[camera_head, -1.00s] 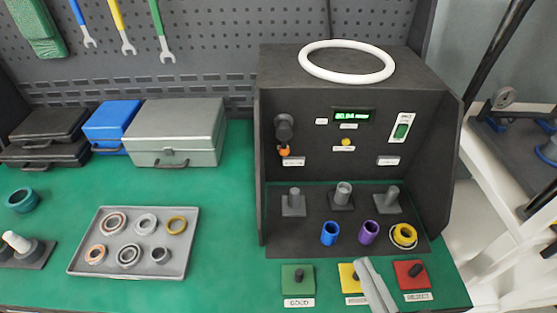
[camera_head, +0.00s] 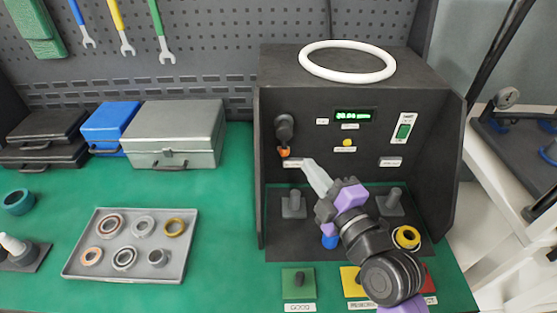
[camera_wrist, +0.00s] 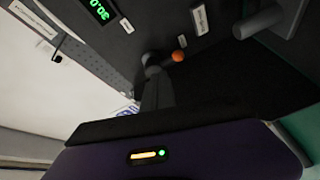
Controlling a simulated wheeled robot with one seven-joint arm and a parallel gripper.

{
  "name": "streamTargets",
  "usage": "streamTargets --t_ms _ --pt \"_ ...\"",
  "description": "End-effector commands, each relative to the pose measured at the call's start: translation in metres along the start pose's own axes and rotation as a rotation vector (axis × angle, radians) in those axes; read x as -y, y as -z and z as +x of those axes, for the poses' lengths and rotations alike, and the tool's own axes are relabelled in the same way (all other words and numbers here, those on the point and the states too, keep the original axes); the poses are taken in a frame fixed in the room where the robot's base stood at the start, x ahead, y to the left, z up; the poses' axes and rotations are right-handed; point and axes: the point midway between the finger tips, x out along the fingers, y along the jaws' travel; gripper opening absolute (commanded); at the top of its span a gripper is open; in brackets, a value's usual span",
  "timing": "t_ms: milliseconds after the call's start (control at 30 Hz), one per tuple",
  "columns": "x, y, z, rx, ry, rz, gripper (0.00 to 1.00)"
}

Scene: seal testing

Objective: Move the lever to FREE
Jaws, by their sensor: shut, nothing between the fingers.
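The lever is a dark round knob (camera_head: 284,128) with an orange tip (camera_head: 284,152) on the left of the tester's back panel. Its tip hangs downward, just above a white label (camera_head: 292,164) too small to read. In the wrist view the orange tip (camera_wrist: 179,56) shows beside the end of the dark finger. My gripper (camera_head: 309,165) is shut and empty. Its pale fingertips are just right of and below the orange tip in the head view; I cannot tell whether they touch it.
The tester's side walls (camera_head: 447,165) flank my arm. Grey posts (camera_head: 293,203) stand below the fingers. A green rocker switch (camera_head: 403,131) is at right. A parts tray (camera_head: 185,262) lies at left.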

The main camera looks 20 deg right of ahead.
Motion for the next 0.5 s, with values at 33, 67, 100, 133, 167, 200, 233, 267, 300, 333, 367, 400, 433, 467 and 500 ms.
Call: streamTargets --t_ms 33,67,100,133,167,200,233,267,300,333,367,400,433,467,500 --pt "0.004 0.002 0.004 -0.013 0.021 -0.065 0.00" --pt "0.008 0.004 0.005 -0.022 0.034 -0.107 0.00" --pt "0.015 0.006 0.005 -0.033 0.056 -0.160 0.00" --pt "0.020 0.006 0.005 -0.041 0.070 -0.197 0.00" --pt "0.024 0.007 0.004 -0.049 0.083 -0.234 0.00" --pt "0.028 0.009 0.004 -0.059 0.095 -0.277 0.00" --pt "0.030 0.010 0.004 -0.067 0.103 -0.309 0.00" --pt "0.032 0.011 0.004 -0.073 0.109 -0.338 0.00" --pt "0.034 0.011 0.003 -0.079 0.115 -0.373 0.00" --pt "0.035 0.012 0.003 -0.083 0.118 -0.396 0.00" --pt "0.036 0.012 0.003 -0.086 0.121 -0.415 0.00" --pt "0.037 0.012 0.003 -0.089 0.123 -0.437 0.00" --pt "0.037 0.012 0.003 -0.090 0.124 -0.450 0.00" --pt "0.037 0.012 0.003 -0.091 0.124 -0.460 0.00" --pt "0.037 0.012 0.003 -0.092 0.124 -0.468 0.00"
